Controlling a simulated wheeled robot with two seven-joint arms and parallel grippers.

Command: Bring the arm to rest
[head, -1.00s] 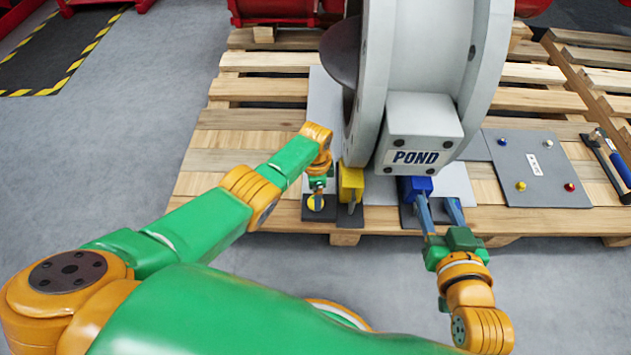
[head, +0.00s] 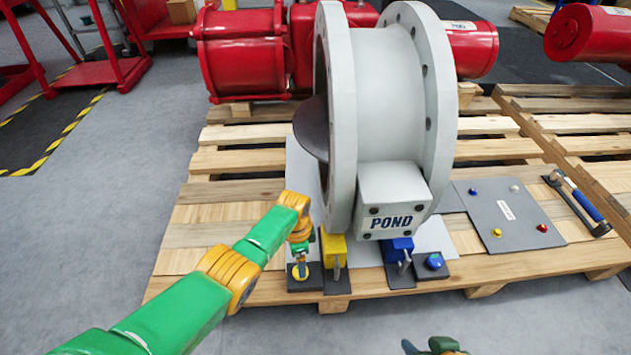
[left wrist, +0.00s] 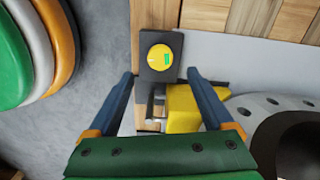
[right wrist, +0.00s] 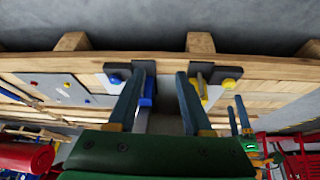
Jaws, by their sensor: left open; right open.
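The grey valve (head: 395,100) stands on a wooden pallet, with a box marked POND (head: 390,222) on its near side. A yellow block (head: 333,247) and a blue block (head: 397,247) with metal levers sit below it. A yellow button (head: 300,271) and a blue button (head: 434,261) flank them on dark plates. My left gripper (left wrist: 160,76) is open above the yellow button's plate and the lever, holding nothing. My right gripper (head: 432,346) is at the bottom edge of the head view, apart from the pallet. The right wrist view shows its fingers open and empty (right wrist: 158,80).
A grey panel (head: 508,215) with small coloured knobs lies on the pallet at right, beside a blue-handled tool (head: 583,203). Red machinery (head: 240,52) stands behind. The grey floor (head: 100,230) at left is clear.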

